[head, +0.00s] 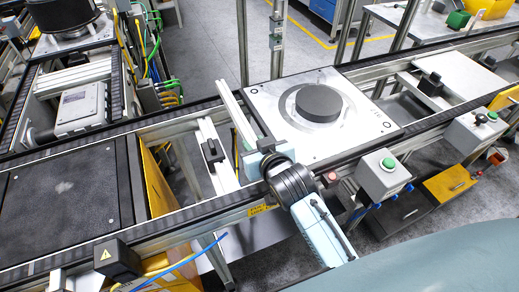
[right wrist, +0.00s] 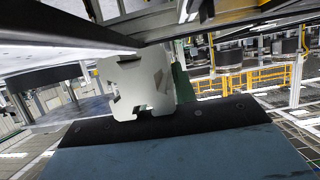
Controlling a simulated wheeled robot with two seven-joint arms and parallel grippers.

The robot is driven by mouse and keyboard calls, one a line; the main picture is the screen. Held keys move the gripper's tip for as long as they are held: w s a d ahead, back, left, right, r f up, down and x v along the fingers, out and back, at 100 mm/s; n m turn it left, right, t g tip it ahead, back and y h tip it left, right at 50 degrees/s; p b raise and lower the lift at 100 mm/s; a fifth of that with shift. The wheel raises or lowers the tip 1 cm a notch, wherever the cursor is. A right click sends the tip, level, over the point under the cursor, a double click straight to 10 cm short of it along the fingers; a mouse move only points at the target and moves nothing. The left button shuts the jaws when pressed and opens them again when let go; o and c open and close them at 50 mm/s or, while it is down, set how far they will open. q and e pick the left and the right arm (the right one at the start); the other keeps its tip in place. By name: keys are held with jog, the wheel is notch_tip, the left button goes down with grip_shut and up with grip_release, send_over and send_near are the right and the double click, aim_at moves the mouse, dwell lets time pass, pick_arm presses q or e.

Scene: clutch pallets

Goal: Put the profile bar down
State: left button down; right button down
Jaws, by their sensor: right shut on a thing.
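The profile bar (head: 235,112) is a long, light grey slotted bar. In the head view it slants up and away to the left from my right gripper (head: 264,150), beside the left edge of the pallet plate (head: 268,98). My right gripper is shut on the bar near its close end. In the right wrist view the slotted end face of the profile bar (right wrist: 137,85) shows close up. I cannot tell whether the bar touches anything below it. My left gripper is not in view.
A dark round disc (head: 319,102) sits on the pallet plate. A conveyor rail (head: 200,222) runs in front. A grey box with a green button (head: 384,175) stands right of my right arm. A black flat plate (head: 65,192) lies at the left.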

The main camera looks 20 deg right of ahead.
jog(key=shift+f+b, duration=0.4)
jog(key=shift+f, duration=2.1)
jog(key=shift+f, duration=0.15)
jog(key=c, duration=1.1)
grip_release()
